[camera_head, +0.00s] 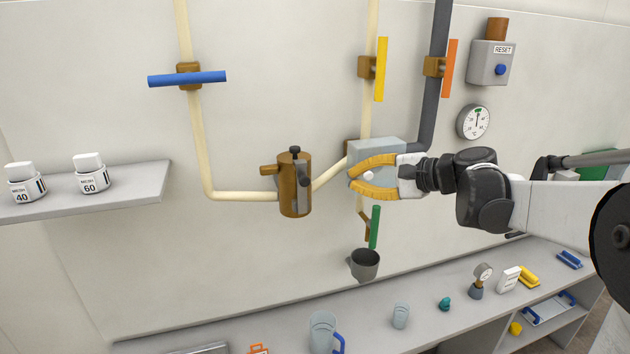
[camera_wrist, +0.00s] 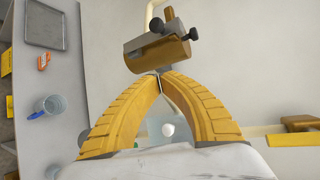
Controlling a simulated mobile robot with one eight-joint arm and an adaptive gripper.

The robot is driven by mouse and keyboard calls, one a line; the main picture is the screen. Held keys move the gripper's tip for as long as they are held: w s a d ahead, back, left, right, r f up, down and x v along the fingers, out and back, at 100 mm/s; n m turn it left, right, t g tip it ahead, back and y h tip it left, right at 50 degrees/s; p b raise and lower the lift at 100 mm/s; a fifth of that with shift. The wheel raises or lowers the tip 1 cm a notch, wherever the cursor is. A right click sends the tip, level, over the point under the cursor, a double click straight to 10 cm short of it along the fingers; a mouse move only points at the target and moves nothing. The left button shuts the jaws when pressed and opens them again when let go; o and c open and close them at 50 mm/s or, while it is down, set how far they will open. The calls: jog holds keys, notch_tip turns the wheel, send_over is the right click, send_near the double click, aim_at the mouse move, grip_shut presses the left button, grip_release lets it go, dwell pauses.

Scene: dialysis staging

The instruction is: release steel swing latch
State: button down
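A brown cylindrical housing (camera_head: 288,190) sits on the cream pipe, with a grey steel strip (camera_head: 304,190) along its right side and a black knob (camera_head: 295,150) on top; the strip looks like the swing latch. In the wrist view the brown housing (camera_wrist: 165,54) lies sideways just beyond my fingertips, with the grey strip (camera_wrist: 150,41) and black knobs by it. My gripper (camera_head: 351,177) is to the right of the housing, its yellow fingers bowed and their tips together. The tips (camera_wrist: 160,78) hold nothing visible.
A grey-blue box (camera_head: 375,149) is behind my fingers, and a small white ball (camera_head: 368,175) shows between them. A green lever (camera_head: 375,227) and a dark cup (camera_head: 365,264) are below. Blue (camera_head: 187,78) and yellow (camera_head: 382,69) handles are above.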

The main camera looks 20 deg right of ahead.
aim_at(302, 190)
jog(key=w+a+f+p, duration=0.2)
jog(key=w+a+p, duration=0.1)
jog(key=a, duration=0.5)
jog(key=shift+w+p, duration=0.3)
jog(key=shift+w, duration=0.6)
jog(key=shift+s, duration=0.1)
jog(key=shift+f+b, duration=0.2)
jog(key=shift+b, duration=0.3)
